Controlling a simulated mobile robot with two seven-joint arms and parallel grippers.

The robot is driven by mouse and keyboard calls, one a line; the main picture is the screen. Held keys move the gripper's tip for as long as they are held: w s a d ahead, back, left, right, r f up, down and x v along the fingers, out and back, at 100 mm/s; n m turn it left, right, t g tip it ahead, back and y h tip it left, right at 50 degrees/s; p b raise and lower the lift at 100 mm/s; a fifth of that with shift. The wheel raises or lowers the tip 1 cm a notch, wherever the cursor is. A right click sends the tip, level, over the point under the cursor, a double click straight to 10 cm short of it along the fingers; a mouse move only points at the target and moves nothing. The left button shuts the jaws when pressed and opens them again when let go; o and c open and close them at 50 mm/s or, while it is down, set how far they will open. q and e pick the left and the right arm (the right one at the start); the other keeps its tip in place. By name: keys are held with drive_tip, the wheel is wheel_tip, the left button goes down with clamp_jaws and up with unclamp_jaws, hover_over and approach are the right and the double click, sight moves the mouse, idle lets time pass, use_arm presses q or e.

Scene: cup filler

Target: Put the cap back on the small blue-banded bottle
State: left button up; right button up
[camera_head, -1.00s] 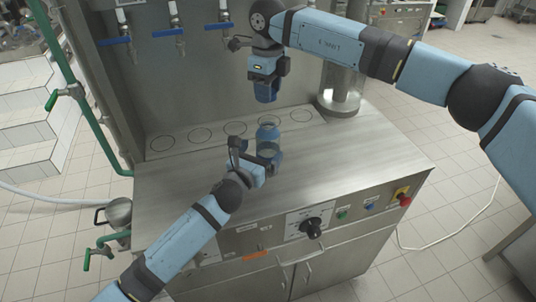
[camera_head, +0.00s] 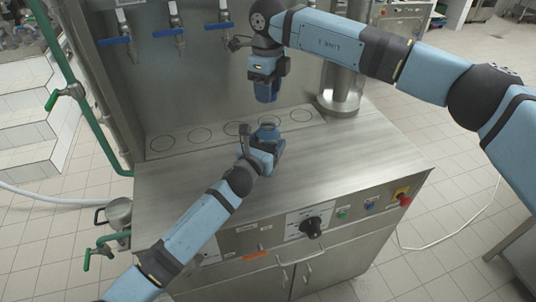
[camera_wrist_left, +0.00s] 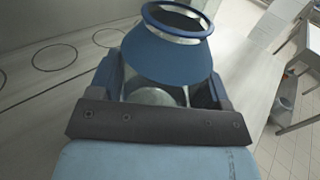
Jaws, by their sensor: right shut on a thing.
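The small bottle (camera_head: 268,128) stands on the steel worktop, its top showing just past my left gripper (camera_head: 266,142). In the left wrist view the bottle (camera_wrist_left: 168,55) has a blue body, a blue rim and an uncovered mouth. My left gripper is open, with a finger on either side of the bottle; its lower part is partly hidden. My right gripper (camera_head: 266,92) points down above and behind the bottle, apart from it. It is shut on the cap, which is mostly hidden by the blue fingers.
The worktop (camera_head: 350,150) is clear to the right and left of the bottle. Several circles are marked along its back, under blue-handled taps (camera_head: 167,33). A steel column (camera_head: 341,85) stands at the back right. A control knob (camera_head: 311,228) is on the front panel.

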sight(268, 120)
use_arm(q)
drive_tip(key=shift+c, duration=0.5)
use_arm(e)
drive_tip(key=shift+f, duration=2.5)
drive_tip(key=shift+f, duration=0.85)
drive_tip(key=shift+f, duration=0.6)
